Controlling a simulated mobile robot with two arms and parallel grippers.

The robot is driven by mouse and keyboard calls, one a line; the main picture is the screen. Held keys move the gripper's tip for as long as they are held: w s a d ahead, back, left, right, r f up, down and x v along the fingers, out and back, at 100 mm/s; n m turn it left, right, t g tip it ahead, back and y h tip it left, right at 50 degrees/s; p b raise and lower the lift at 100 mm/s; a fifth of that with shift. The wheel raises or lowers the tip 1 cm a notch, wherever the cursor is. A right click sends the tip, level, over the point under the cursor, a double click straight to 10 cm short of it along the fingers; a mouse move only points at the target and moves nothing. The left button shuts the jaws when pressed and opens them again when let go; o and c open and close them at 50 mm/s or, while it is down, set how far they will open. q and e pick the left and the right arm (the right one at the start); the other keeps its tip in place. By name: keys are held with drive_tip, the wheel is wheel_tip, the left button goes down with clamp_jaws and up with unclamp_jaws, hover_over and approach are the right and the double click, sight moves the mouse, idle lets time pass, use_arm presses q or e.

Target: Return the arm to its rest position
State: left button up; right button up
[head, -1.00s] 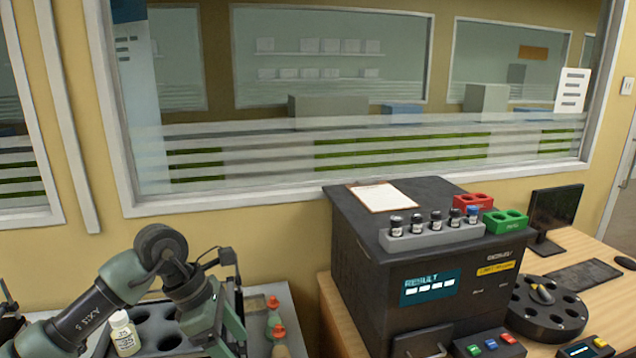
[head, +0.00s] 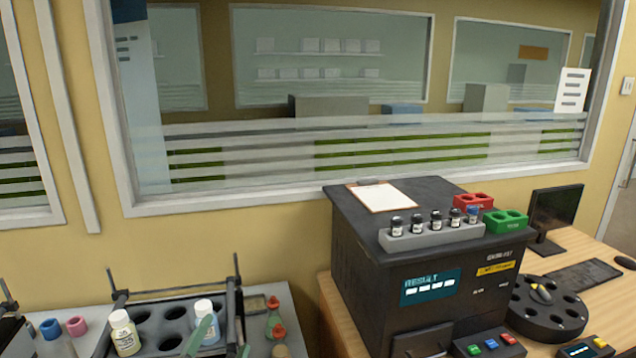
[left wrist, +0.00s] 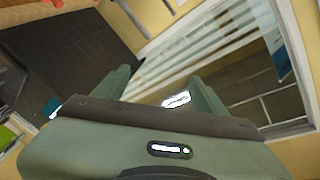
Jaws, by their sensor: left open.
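My left gripper (head: 224,338) is at the bottom edge of the head view, with only its green fingertips showing in front of the black rack. In the left wrist view its two green fingers (left wrist: 160,78) stand apart with nothing between them. The rest of the left arm is out of the head view. My right gripper is not in view.
Blue- and pink-capped items stand left; red-capped bottles (head: 274,322) stand right. A dark analyser (head: 356,270) stands on the wooden desk.

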use_arm(q)
drive_tip(key=s+a+f+n+g+y, duration=0.1)
drive_tip(key=s+a+f+n+g, duration=0.2)
drive_tip(key=s+f, duration=0.35)
drive_tip(key=s+a+f+n+g+y, duration=0.1)
drive_tip(key=s+f+n+g, duration=0.3)
drive_tip(key=f, duration=0.4)
drive_tip(key=s+f+n+g+h, duration=0.1)
drive_tip(key=s+f+g, duration=0.3)
drive_tip(key=s, duration=0.4)
drive_tip(key=s+f+g, duration=0.3)
drive_tip(key=s+f, duration=0.2)
drive_tip(key=s, duration=0.4)
wheel_tip(320, 180, down, 25)
drive_tip(key=s+g, duration=0.1)
drive_tip(key=g, duration=0.1)
drive_tip(key=s+a+f, duration=0.2)
drive_tip(key=s+f, duration=1.4)
drive_tip(key=s, duration=0.1)
drive_tip(key=shift+a+g, duration=0.3)
drive_tip(key=shift+g, duration=0.1)
